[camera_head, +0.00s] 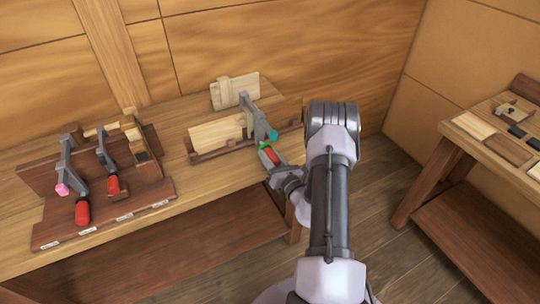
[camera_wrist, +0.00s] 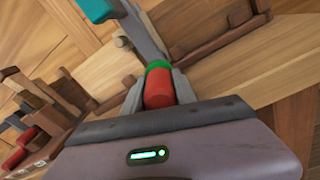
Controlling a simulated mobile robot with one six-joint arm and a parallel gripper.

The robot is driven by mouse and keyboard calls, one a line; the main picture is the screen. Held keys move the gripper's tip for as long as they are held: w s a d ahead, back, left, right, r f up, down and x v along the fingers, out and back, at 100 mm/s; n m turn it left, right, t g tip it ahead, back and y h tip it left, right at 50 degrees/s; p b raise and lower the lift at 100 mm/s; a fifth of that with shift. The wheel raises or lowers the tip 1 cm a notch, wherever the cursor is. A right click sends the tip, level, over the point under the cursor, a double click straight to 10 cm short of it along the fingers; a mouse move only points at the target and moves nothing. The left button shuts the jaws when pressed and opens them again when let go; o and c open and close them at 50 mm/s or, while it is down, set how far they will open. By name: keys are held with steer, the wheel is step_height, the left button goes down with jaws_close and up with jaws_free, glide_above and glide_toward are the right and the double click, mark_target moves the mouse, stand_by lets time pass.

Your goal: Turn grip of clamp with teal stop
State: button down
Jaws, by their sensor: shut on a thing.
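The clamp with the teal stop (camera_head: 256,115) is on the bench in the head view, its grey bar beside pale boards. Its teal stop (camera_head: 273,136) is at the near end of the bar, and it also shows at the top of the wrist view (camera_wrist: 96,9). Its grip (camera_head: 267,153) is red with a green band. In the wrist view the red grip (camera_wrist: 159,90) sits between the fingers of my gripper (camera_wrist: 160,92), which is shut on it. My arm hides part of the gripper in the head view.
A brown rack (camera_head: 106,215) at left holds two more red-gripped clamps, one with a pink stop (camera_head: 62,189). A dark rail (camera_head: 212,153) edges the pale boards (camera_head: 216,134). A second table (camera_head: 455,133) with small blocks stands at right, with open floor between.

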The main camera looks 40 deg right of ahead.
stand_by(0.3)
steer(key=c, duration=1)
jaws_free()
steer(key=shift+o, duration=0.2)
steer(key=p+v, duration=0.2)
steer(key=v, duration=1.5)
steer(key=shift+s, duration=0.25)
